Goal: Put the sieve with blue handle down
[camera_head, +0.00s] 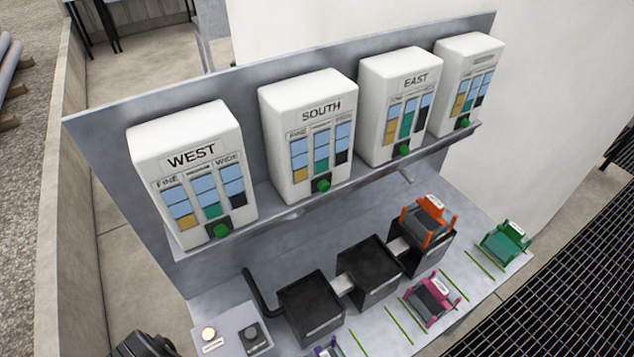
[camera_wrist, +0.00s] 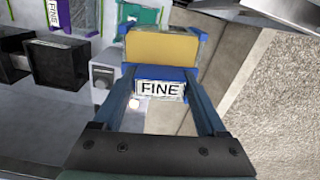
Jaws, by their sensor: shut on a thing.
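The sieve with the blue handle (camera_wrist: 160,48) is between the fingers of my gripper (camera_wrist: 162,77) in the wrist view. It has a yellow panel, blue sides and a label reading FINE. My gripper is shut on its blue handle part. Concrete floor and gravel show behind and to the right of it, and the bench is to the left. What is directly beneath the sieve is hidden. The blue sieve cannot be made out in the head view.
The grey bench (camera_head: 375,330) has black boxes (camera_head: 312,305), an orange sieve (camera_head: 428,222) at one box, and green (camera_head: 504,243), magenta (camera_head: 432,300) and purple (camera_head: 327,349) sieves. Green lines mark bare bench spaces. White labelled dispensers (camera_head: 193,165) stand on the shelf above.

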